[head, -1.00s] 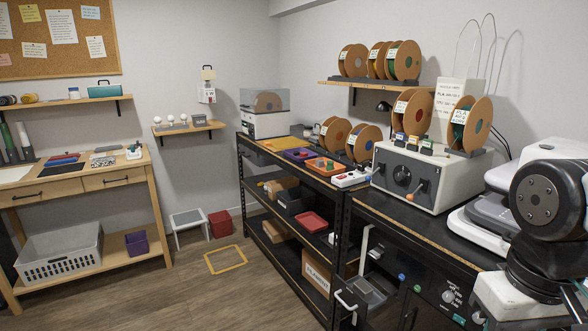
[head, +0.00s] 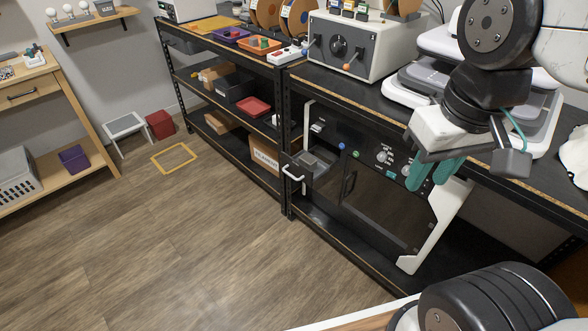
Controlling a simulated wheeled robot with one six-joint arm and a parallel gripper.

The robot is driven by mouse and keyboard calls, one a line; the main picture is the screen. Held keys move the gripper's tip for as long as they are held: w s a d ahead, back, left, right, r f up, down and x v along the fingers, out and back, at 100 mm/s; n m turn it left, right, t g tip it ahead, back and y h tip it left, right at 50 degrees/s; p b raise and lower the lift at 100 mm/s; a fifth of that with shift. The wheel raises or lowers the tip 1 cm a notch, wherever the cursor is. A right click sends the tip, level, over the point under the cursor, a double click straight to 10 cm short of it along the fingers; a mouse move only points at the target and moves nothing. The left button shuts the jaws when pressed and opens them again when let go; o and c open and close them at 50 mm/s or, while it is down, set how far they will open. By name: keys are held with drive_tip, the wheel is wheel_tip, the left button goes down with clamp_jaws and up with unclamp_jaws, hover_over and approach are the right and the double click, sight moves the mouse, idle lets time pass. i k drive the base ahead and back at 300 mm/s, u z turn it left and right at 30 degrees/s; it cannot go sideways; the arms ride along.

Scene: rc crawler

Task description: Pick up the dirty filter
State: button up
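I cannot make out a dirty filter for certain in the head view. A pulled-out drawer with a white handle (head: 293,173) sits at the left of the black machine (head: 375,208) under the bench, and a grey piece (head: 310,163) shows in it, too small to identify. My gripper (head: 433,175) has two teal fingers pointing down, with a gap between them and nothing seen held. It is in front of the right part of the machine's knob panel, to the right of the drawer.
The bench top (head: 385,98) carries a grey control box (head: 350,48) and white devices near my arm. A shelf rack (head: 225,115) holds trays and boxes. A yellow floor frame (head: 174,158), a red bin (head: 160,124) and a white step stool (head: 125,128) stand left. The middle floor is clear.

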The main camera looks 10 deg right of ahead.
sight(310, 162)
drive_tip(key=u, duration=2.05)
drive_tip(key=i, duration=1.2)
drive_tip(key=z, duration=2.95)
